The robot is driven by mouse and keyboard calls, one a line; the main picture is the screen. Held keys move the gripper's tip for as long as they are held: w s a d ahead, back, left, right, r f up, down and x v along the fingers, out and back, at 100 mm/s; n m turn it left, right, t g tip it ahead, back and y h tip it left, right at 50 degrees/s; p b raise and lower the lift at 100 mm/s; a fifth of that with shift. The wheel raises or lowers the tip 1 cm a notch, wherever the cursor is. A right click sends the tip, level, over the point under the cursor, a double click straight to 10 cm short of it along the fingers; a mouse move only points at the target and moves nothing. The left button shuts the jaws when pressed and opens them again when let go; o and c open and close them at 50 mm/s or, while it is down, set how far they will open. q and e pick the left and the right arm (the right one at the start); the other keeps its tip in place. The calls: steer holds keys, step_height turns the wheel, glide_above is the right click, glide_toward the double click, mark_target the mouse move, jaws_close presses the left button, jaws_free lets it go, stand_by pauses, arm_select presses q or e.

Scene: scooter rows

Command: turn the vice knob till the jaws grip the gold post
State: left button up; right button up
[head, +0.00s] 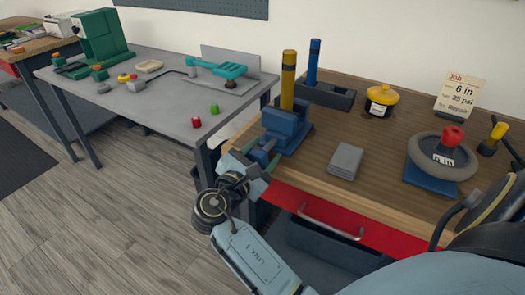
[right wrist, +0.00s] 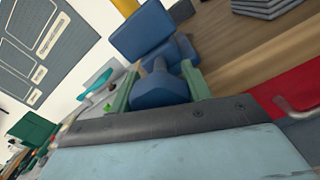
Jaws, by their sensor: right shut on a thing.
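The blue vice (head: 290,133) stands at the left end of the wooden bench. The gold post (head: 288,78) stands upright in it, with a dark band near its top. Whether the jaws touch the post cannot be told. My right gripper (head: 262,158) is at the near side of the vice. In the right wrist view its two green fingers (right wrist: 156,90) are on either side of the blue vice knob (right wrist: 160,88), shut on it. The gripper hides most of the knob in the head view. My left gripper is not in view.
On the wooden bench (head: 380,130) are a blue post in a dark block (head: 313,62), a yellow-lidded pot (head: 381,98), grey slabs (head: 345,160) and a tyre (head: 441,157) with a job card (head: 461,93) behind. A grey table (head: 170,112) with tools stands left.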

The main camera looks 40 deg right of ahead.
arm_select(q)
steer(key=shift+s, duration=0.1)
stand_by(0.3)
arm_select(e)
steer(key=o, duration=1)
steer(key=shift+s+a, duration=0.15)
steer(key=shift+a, duration=0.2)
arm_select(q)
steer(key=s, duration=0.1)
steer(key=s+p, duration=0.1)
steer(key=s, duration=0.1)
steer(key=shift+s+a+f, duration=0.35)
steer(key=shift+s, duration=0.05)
arm_select(e)
steer(key=v, duration=1.2)
steer(key=shift+s+a, duration=0.2)
steer(key=shift+a, duration=0.1)
